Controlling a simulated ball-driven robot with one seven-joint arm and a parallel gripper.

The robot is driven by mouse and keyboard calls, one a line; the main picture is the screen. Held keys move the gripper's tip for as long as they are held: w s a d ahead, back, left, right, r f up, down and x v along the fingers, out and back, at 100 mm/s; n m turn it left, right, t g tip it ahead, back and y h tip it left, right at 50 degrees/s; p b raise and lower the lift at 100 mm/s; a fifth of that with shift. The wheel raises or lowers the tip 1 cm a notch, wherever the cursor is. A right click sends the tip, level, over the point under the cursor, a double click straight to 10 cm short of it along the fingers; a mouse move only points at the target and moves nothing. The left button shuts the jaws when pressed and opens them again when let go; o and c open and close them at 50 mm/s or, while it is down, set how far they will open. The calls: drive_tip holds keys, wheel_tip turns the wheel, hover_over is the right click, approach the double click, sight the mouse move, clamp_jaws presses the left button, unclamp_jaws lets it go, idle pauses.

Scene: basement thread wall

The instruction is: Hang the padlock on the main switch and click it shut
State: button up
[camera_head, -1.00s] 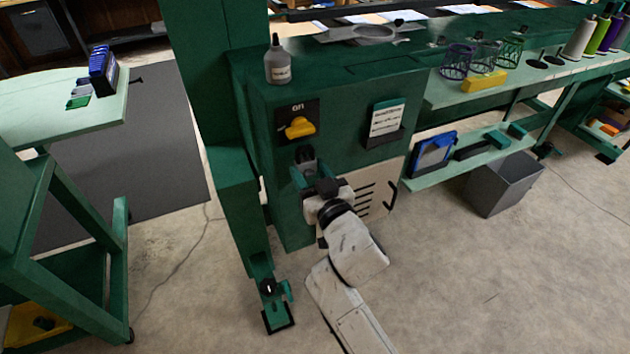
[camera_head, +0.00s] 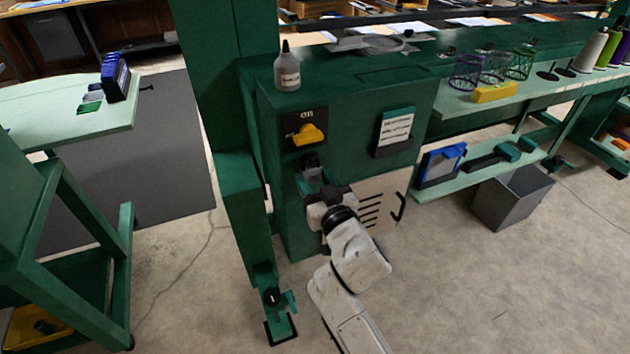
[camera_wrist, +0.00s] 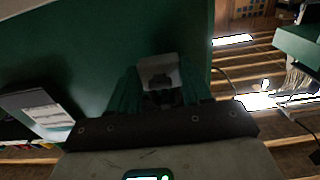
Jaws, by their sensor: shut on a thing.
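The main switch (camera_head: 308,133) is a yellow handle on a black plate marked "on", on the front of the green cabinet. The padlock (camera_head: 311,164) is a small grey and dark body just below the switch plate, apart from the handle as far as I can see. My gripper (camera_head: 313,182) is shut on the padlock. In the wrist view the grey padlock (camera_wrist: 158,75) sits between the two green fingers of my gripper (camera_wrist: 160,95). Its shackle cannot be made out, so I cannot tell whether it is open.
A label card (camera_head: 394,131) is mounted right of the switch. A grey bottle (camera_head: 287,69) stands on the cabinet top above it. A pale slotted panel (camera_head: 380,205) lies behind my arm. A green post (camera_head: 240,190) stands close on the left. Open floor lies at the front right.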

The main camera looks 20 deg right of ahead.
drive_tip(key=shift+f+b, duration=0.3)
drive_tip(key=shift+b, duration=0.1)
drive_tip(key=shift+r, duration=0.1)
drive_tip(key=o, duration=1.1)
drive_tip(key=shift+s, duration=0.1)
drive_tip(key=s, duration=1.1)
drive_tip(key=s+d+f+m+g+h+p, duration=0.2)
drive_tip(key=s+d+f+g+p, duration=0.3)
drive_tip(key=s+d+f+g, duration=0.4)
drive_tip(key=s+g+p, duration=0.1)
drive_tip(key=s+g, duration=0.1)
drive_tip(key=s, duration=0.4)
drive_tip(key=s+f+n+g+y+p, duration=0.1)
drive_tip(key=s+g, duration=0.2)
drive_tip(key=s, duration=0.3)
drive_tip(key=s+a+f+g+p, duration=0.1)
drive_tip(key=s+g, duration=0.2)
drive_tip(key=s, duration=0.3)
drive_tip(key=shift+s+a+f+n+y+p, duration=0.1)
drive_tip(key=shift+s+f+n+y+p, duration=0.2)
drive_tip(key=shift+y, duration=0.1)
